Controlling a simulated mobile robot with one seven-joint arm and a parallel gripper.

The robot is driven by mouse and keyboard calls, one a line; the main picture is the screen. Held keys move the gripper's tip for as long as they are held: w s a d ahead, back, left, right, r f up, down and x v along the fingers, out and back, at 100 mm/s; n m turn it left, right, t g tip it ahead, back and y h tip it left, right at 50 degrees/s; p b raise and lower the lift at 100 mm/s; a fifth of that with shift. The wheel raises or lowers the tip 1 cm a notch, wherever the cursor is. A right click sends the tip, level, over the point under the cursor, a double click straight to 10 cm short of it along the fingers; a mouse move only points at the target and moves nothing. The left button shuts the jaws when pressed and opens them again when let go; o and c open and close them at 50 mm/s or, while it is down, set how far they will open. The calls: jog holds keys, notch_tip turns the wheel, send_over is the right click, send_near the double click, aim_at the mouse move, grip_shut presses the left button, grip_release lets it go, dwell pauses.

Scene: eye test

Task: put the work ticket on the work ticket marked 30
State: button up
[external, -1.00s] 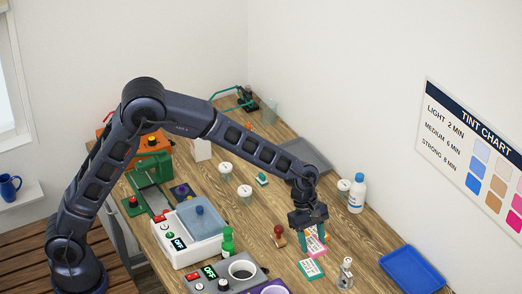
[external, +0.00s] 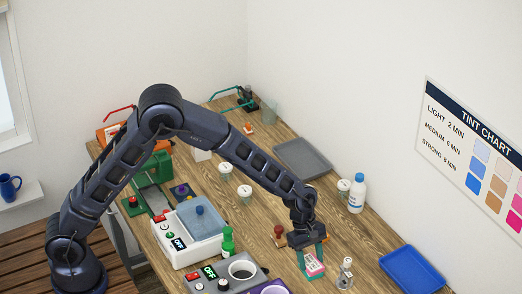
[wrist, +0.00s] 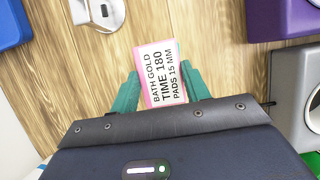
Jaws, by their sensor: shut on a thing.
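My gripper (external: 312,268) is shut on a work ticket (external: 315,264), a small white card with a pink border. In the wrist view the ticket (wrist: 162,72) lies between the two teal fingers and reads "BATH GOLD TIME 180 PADS 15 MM". In the external view it is low over the wooden table; I cannot tell if it touches anything below. The green-edged ticket seen earlier at this spot is now hidden by the gripper and held ticket. No mark of 30 is readable.
A wooden stamp (external: 279,232) stands just left of the gripper, and a small metal device (external: 345,272) to its right. A grey machine (external: 220,272) with a display is at left. A blue tray (external: 411,270) is at far right. Bare table (external: 372,238) lies between.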

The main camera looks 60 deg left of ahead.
jog(key=o, duration=1)
jog(key=shift+f, duration=0.1)
